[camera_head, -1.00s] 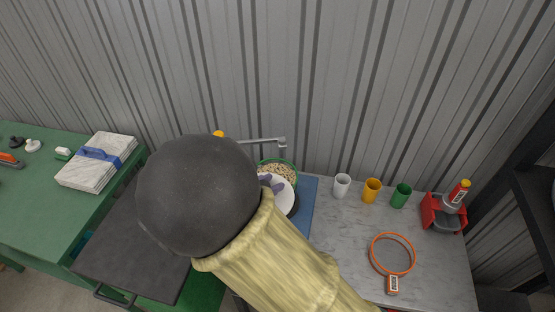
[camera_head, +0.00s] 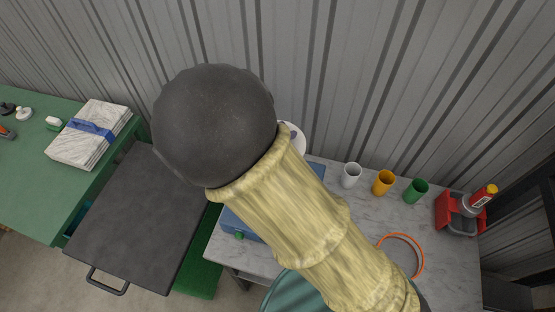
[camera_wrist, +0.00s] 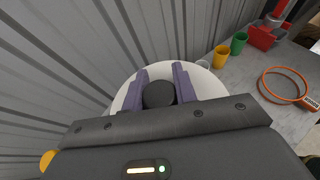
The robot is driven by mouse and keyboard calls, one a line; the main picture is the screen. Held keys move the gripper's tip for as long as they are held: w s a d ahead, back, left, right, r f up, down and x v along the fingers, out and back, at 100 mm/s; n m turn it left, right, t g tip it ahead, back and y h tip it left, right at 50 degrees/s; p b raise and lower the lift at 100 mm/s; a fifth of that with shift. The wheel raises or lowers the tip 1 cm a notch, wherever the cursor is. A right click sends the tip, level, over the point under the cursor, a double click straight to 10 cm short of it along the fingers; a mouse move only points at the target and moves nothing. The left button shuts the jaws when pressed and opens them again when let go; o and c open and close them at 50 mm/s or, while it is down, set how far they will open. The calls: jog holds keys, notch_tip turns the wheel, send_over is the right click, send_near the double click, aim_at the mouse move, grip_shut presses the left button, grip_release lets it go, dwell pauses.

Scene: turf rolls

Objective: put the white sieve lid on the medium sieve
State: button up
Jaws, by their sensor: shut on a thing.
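The white sieve lid (camera_wrist: 211,88) has a black knob (camera_wrist: 158,96) in its middle. My gripper (camera_wrist: 160,76) has its two purple fingers closed on either side of the knob in the wrist view. In the head view a small part of the lid (camera_head: 298,140) shows past my arm, against the grey wall and above the bench. My arm hides the gripper there. The medium sieve cannot be made out in either view now.
A white cup (camera_head: 351,176), an orange cup (camera_head: 383,183) and a green cup (camera_head: 416,190) stand on the marble-topped bench (camera_head: 350,212). An orange ring (camera_head: 421,256) and a red holder (camera_head: 452,215) are at the right. The corrugated wall (camera_head: 390,70) is close behind.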

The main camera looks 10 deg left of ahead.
jog(key=shift+s, duration=0.2)
notch_tip(320, 180, down, 5)
jog(key=shift+w+f+p, duration=0.1)
jog(key=shift+w+p, duration=0.05)
jog(key=shift+p, duration=0.65)
jog(key=shift+a+f, duration=0.15)
jog(key=shift+f, duration=0.1)
jog(key=shift+s, duration=0.25)
jog(key=shift+w+f, duration=0.1)
jog(key=shift+w, duration=0.05)
jog(key=shift+f, duration=0.15)
notch_tip(320, 180, down, 4)
jog(key=shift+w+r+p, duration=0.1)
jog(key=shift+r+p, duration=0.1)
jog(key=shift+p, duration=0.55)
jog(key=shift+d+f, duration=0.1)
jog(key=shift+d, duration=0.1)
